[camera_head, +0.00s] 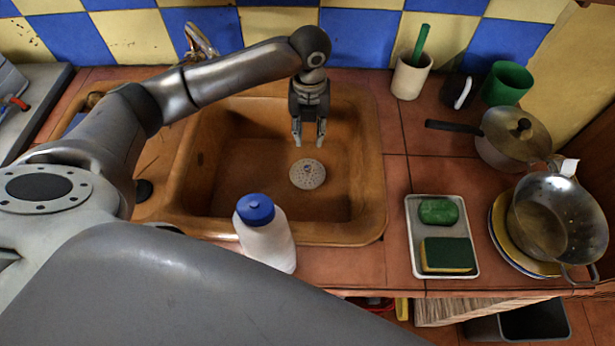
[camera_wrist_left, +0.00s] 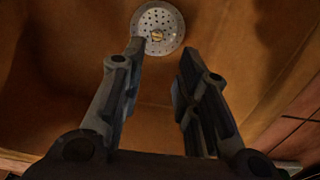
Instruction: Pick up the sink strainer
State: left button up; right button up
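The sink strainer (camera_head: 307,174) is a round, light grey perforated disc with a small knob in the middle. It lies in the brown sink basin (camera_head: 240,165). My left gripper (camera_head: 309,142) points down over the sink, above and slightly behind the strainer in the head view. It is open and empty. In the left wrist view the strainer (camera_wrist_left: 158,27) shows at the top, beyond the fingertips of the left gripper (camera_wrist_left: 162,52). The left fingertip overlaps the strainer's lower edge in that view; I cannot tell the exact height between them. My right gripper is not in view.
A white bottle with a blue cap (camera_head: 264,232) stands at the sink's front edge. A tray (camera_head: 413,232) with a sponge and green soap lies right of the sink. A white cup (camera_head: 410,76), lidded pan (camera_head: 513,140) and metal wok (camera_head: 560,215) stand further right. A faucet (camera_head: 200,42) is behind.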

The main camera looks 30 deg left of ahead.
aim_at(308, 168)
pick_arm(q)
notch_tip(308, 168, down, 5)
jog(key=b, duration=0.2)
jog(key=shift+b, duration=0.35)
notch_tip(308, 168, down, 4)
jog(key=shift+f, duration=0.25)
jog(key=f, duration=0.2)
jog(key=s+f, duration=0.1)
jog(key=f, duration=0.1)
jog(key=shift+f, duration=0.85)
grip_shut()
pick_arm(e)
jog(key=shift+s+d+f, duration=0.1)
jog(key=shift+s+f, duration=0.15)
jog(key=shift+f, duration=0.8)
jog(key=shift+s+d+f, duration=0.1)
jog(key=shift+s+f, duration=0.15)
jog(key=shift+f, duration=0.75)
